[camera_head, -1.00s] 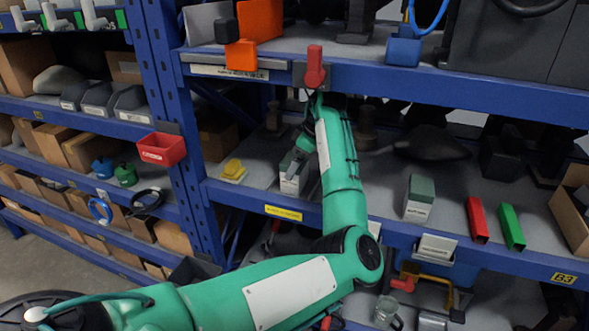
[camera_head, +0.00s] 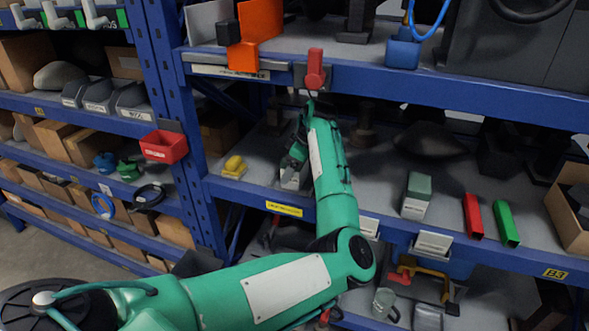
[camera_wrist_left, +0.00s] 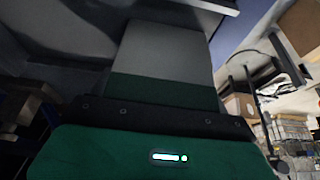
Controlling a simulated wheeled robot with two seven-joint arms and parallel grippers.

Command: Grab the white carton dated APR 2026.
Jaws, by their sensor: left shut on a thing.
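A small white carton (camera_head: 291,180) is on the middle shelf, left of centre in the head view, mostly hidden behind my left gripper. My left gripper (camera_head: 296,164) comes over it and is shut on it. In the left wrist view a carton with a pale grey-white face (camera_wrist_left: 165,48) and a dark green band fills the space just beyond my gripper. A second white carton with a green top (camera_head: 417,197) stands upright on the same shelf to the right, apart from my arm. I cannot read a date on either carton. My right gripper is not in view.
A yellow object (camera_head: 234,167) lies left of the held carton. A red bar (camera_head: 473,216) and a green bar (camera_head: 507,223) lie to the right. A red holder (camera_head: 315,72) hangs from the upper shelf edge (camera_head: 420,82), just above my wrist. Dark objects stand behind.

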